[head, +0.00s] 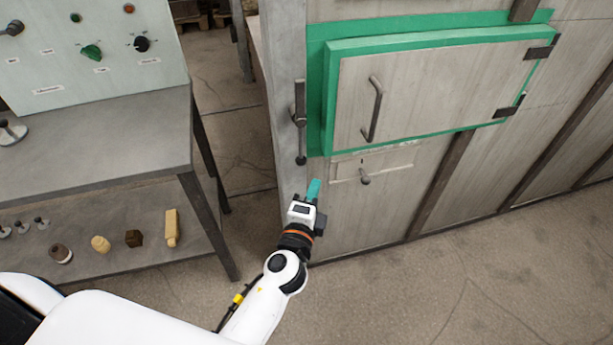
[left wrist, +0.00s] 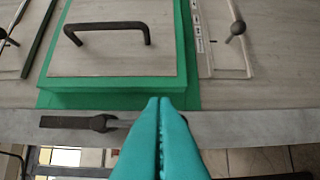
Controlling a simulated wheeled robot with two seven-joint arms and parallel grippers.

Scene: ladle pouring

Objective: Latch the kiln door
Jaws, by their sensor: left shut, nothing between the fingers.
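The kiln door (head: 430,85) is a grey panel with a green edge and a dark bar handle (head: 373,108). It sits against its green frame; I cannot tell whether it is fully flush. A dark latch lever (head: 300,120) hangs upright on the post left of the door, its knob low. My left gripper (head: 314,188), with teal fingers, is shut and empty, just below and right of that knob. In the left wrist view its fingertips (left wrist: 160,102) overlap the lower end of the latch lever (left wrist: 75,122), hiding its knob. I cannot tell whether they touch. My right gripper is out of view.
A small knob on a plate (head: 365,178) sticks out below the door. A metal table (head: 100,155) with a control panel (head: 95,50) stands at left, with small items on its lower shelf (head: 140,262). The floor right of my arm is clear.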

